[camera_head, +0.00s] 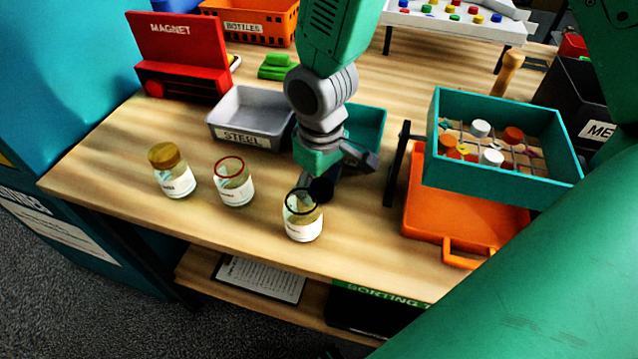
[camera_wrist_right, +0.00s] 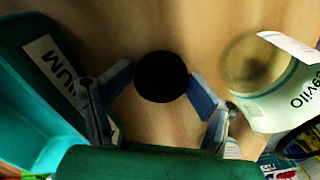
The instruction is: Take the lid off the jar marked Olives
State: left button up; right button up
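The Olives jar (camera_head: 304,228) stands upright near the table's front edge, a clear jar with a black-rimmed open mouth. Its label and open mouth show at the right of the right wrist view (camera_wrist_right: 272,92). My right gripper (camera_head: 328,180) points down just behind and right of this jar. In the right wrist view, its fingertips (camera_wrist_right: 162,80) are closed in on both sides of a round black lid (camera_wrist_right: 162,76). The lid (camera_head: 321,190) is beside the jar, apart from its mouth; its height above the table is hard to tell. My left gripper is not in view.
A jar with a gold lid (camera_head: 175,178) and a red-rimmed jar (camera_head: 234,188) stand to the left. A grey STEEL bin (camera_head: 241,138) and a teal bin (camera_head: 372,122) are behind. An orange case (camera_head: 428,226) and a teal tray (camera_head: 500,184) are right. Bare wood lies in front.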

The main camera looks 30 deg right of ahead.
aim_at(321, 186)
jog(key=shift+d+f, duration=0.1)
jog(key=shift+f, duration=0.15)
jog(key=shift+s, duration=0.1)
jog(key=shift+r, duration=0.1)
jog(key=shift+r, duration=0.1)
notch_tip(321, 186, up, 13)
jog(key=p, duration=0.2)
dwell(0.3)
